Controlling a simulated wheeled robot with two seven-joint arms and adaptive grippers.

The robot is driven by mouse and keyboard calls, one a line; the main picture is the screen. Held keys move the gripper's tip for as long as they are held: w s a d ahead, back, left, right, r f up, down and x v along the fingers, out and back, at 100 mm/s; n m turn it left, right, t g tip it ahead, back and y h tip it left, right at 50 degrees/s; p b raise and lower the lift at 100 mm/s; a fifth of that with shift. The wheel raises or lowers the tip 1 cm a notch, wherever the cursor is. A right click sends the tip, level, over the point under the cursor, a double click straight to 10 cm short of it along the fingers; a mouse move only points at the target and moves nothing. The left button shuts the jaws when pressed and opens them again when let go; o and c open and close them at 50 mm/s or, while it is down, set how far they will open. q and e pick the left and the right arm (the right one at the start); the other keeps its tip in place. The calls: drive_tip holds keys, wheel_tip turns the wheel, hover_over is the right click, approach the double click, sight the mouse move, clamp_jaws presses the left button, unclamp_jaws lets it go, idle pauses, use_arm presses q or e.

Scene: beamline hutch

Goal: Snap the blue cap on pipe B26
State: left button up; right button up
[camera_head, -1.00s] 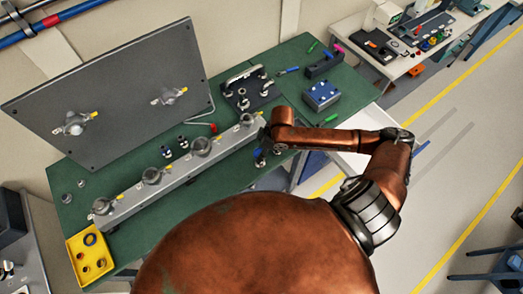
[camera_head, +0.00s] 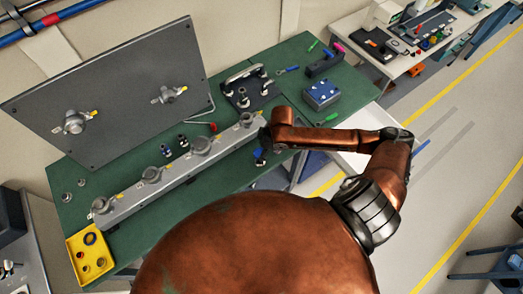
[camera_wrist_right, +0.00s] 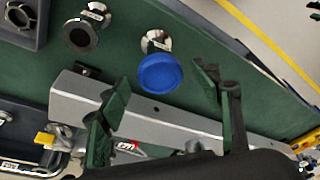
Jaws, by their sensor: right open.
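The blue cap (camera_wrist_right: 160,74) shows in the right wrist view over the top end of a short flanged metal pipe (camera_wrist_right: 157,41) with a small white label. I cannot read the label or tell whether the cap is fully seated. My right gripper (camera_wrist_right: 161,79) is open, with one finger on each side of the cap in the picture and visible gaps to it. In the head view my right gripper (camera_head: 262,146) is at the table's front edge, and the blue cap (camera_head: 260,155) shows just below it. The left gripper is not in view.
A second labelled pipe with an open dark end (camera_wrist_right: 80,36) stands beside the capped one. A long grey rail (camera_head: 130,200) with several round fittings lies along the green table (camera_head: 215,180).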

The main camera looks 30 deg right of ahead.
drive_tip(key=shift+r, duration=0.2)
drive_tip(key=v, duration=1.1)
drive_tip(key=shift+d+r, duration=0.2)
drive_tip(key=shift+r, duration=0.1)
drive_tip(key=shift+s, duration=0.1)
